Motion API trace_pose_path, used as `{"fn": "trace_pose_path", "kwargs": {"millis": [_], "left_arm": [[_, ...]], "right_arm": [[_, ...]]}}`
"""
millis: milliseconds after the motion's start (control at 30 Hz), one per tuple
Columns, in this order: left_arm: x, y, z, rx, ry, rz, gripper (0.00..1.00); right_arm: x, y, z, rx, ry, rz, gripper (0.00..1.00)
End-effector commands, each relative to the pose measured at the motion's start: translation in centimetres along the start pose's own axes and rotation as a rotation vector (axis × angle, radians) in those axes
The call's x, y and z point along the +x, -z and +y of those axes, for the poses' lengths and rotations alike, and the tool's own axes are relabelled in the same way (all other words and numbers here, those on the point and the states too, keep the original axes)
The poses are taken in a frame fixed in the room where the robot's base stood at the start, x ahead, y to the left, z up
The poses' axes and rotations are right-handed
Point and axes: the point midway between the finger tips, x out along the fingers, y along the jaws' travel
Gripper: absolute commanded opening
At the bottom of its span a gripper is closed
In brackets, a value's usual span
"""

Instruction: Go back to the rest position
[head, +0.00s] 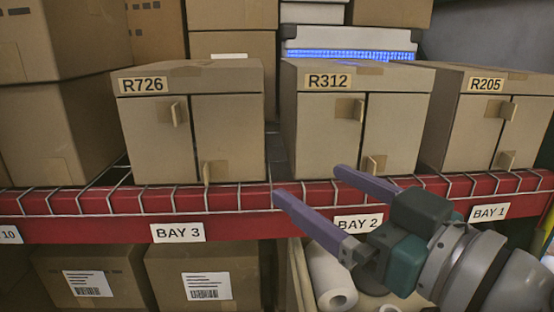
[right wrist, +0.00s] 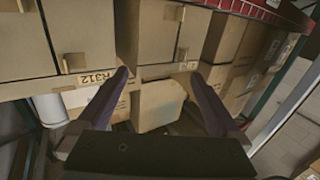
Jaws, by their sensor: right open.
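My right gripper (head: 307,182) is in the head view at lower right, in front of the red shelf edge (head: 110,224) by the BAY 2 label (head: 357,223). Its two purple fingers are spread apart with nothing between them, and they point toward the lower front of the R312 box (head: 313,130). The right wrist view also shows the open right gripper (right wrist: 157,74), with cardboard boxes beyond its fingers. Whether the fingertips touch the shelf or box cannot be told. My left gripper is in neither view.
The R726 box (head: 150,140) and R205 box (head: 465,125) stand on the wire shelf beside R312. Below are labelled cartons (head: 205,265) and a white roll (head: 328,275) in an open box under my gripper. Taller cartons (head: 60,130) stack at left.

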Motion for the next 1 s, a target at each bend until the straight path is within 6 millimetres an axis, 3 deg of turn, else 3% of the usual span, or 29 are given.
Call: {"fn": "trace_pose_path", "kwargs": {"millis": [67,133,200,300,367,500,667,700,733,1000], "left_arm": [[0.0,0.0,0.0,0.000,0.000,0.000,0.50],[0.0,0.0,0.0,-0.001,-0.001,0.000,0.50],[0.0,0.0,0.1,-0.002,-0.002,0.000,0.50],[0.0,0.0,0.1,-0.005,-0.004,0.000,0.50],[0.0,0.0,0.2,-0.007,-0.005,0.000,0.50],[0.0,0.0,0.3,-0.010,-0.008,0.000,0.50],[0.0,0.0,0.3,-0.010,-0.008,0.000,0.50],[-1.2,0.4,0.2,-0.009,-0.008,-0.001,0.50],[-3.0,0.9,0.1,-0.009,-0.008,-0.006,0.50],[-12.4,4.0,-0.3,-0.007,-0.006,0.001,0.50]], "right_arm": [[-2.1,2.5,3.5,0.015,-0.231,0.098,1.00],[-4.9,2.9,6.9,0.034,-0.454,0.094,1.00],[-8.4,1.5,9.6,0.069,-0.654,0.002,1.00],[-13.6,-2.6,10.9,0.135,-0.843,-0.250,1.00],[-16.5,-5.3,10.1,0.176,-0.883,-0.439,1.00],[-22.0,-10.3,4.9,0.252,-0.776,-0.865,1.00],[-27.0,-12.3,-3.1,0.288,-0.439,-1.224,1.00],[-27.6,-11.0,-4.3,0.285,-0.371,-1.264,1.00],[-27.4,-9.0,-3.9,0.282,-0.383,-1.255,1.00],[-27.3,0.6,-3.5,0.281,-0.390,-1.254,1.00]]}}
